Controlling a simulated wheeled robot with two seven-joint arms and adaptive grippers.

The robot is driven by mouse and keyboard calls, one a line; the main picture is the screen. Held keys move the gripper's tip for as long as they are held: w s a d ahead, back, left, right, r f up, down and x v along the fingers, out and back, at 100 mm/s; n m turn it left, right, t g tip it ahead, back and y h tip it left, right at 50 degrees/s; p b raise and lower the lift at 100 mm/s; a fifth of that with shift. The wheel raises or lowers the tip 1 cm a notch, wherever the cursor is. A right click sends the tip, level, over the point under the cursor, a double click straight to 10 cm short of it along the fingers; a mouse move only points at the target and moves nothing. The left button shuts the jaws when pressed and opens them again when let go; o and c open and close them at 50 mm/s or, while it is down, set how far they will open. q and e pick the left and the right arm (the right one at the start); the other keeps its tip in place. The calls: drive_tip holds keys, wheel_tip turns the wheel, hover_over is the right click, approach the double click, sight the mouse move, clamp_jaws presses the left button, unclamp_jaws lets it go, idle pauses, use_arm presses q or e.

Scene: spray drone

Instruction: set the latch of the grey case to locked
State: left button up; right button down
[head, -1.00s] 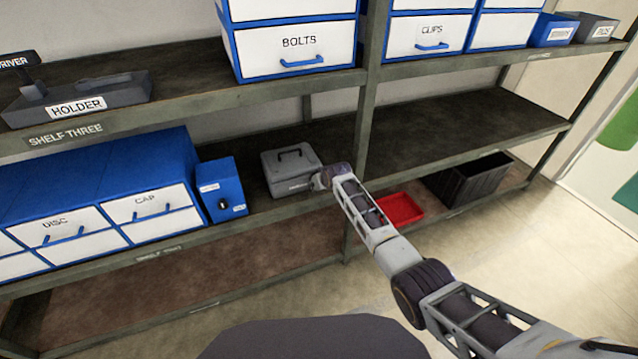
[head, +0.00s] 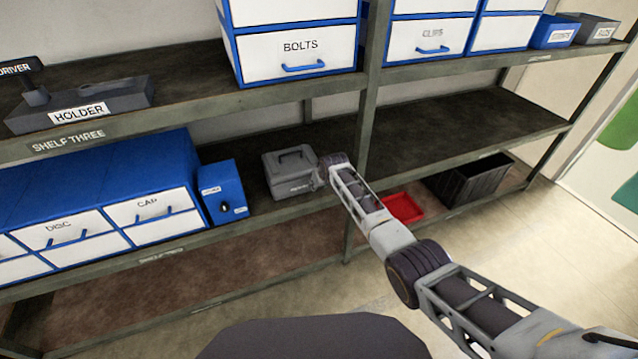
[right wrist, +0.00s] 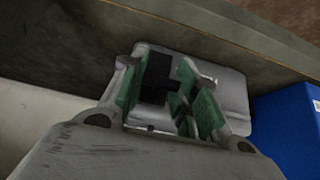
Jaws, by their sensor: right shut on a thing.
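The grey case (head: 289,176) stands on the middle shelf with a dark handle on its top. My right gripper (head: 318,179) is at the case's right front edge, with the wrist just above and right of it. In the right wrist view the case (right wrist: 230,92) lies beyond the green-padded fingers (right wrist: 168,100). The gripper is shut on a part at the case, which looks like its latch (right wrist: 158,75), a dark piece between the pads. The fingers hide much of it, and its setting cannot be read. My left gripper is out of view.
A blue box (head: 222,192) with a black knob stands close left of the case. A shelf post (head: 364,130) rises just right of my wrist. A red tray (head: 404,208) and black crate (head: 470,180) are lower right. The shelf right of the post is clear.

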drive_tip(key=shift+f, duration=0.1)
drive_tip(key=c, duration=1)
unclamp_jaws()
drive_tip(key=shift+c, duration=0.2)
drive_tip(key=shift+s+r, duration=0.1)
drive_tip(key=shift+r, duration=0.1)
drive_tip(key=v, duration=1.1)
drive_tip(key=shift+s+r, duration=0.2)
drive_tip(key=shift+s, duration=0.05)
idle(0.3)
